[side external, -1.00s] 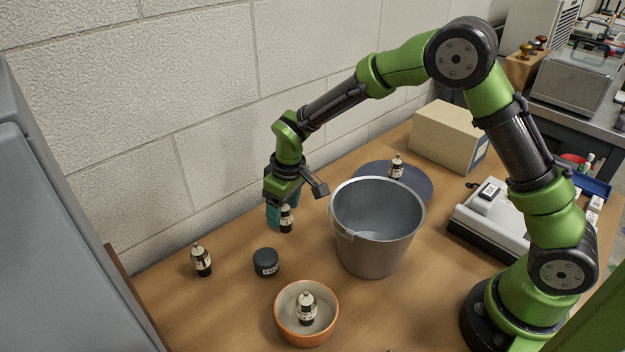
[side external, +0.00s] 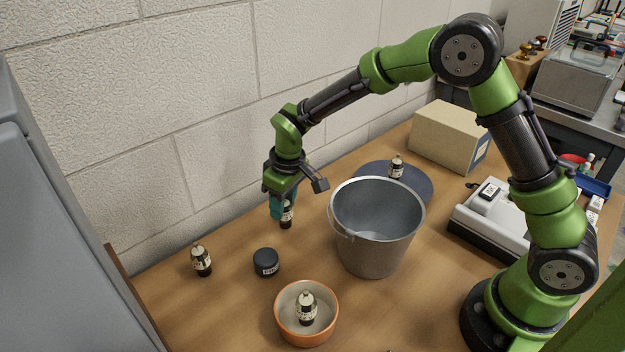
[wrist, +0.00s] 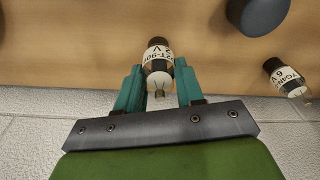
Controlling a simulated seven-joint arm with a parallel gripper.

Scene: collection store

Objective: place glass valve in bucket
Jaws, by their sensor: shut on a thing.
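A glass valve (side external: 286,216) with a dark base and pale label is between the teal fingers of my gripper (side external: 281,207), left of the bucket. In the wrist view my gripper (wrist: 159,88) is shut on this valve (wrist: 158,62), label facing the camera. The grey metal bucket (side external: 372,240) stands upright on the table; the part of its inside that shows is empty. Other similar valves stand on the table at left (side external: 201,261), in an orange bowl (side external: 306,309) and on a blue round mat (side external: 397,167). The left one also shows in the wrist view (wrist: 286,77).
The orange-rimmed bowl (side external: 281,318) stands in front of the bucket. A black lidded jar (side external: 266,262) stands left of it. The blue mat (side external: 421,187) lies behind the bucket, with a cardboard box (side external: 447,138) beyond. A block wall (side external: 215,110) runs close behind my gripper.

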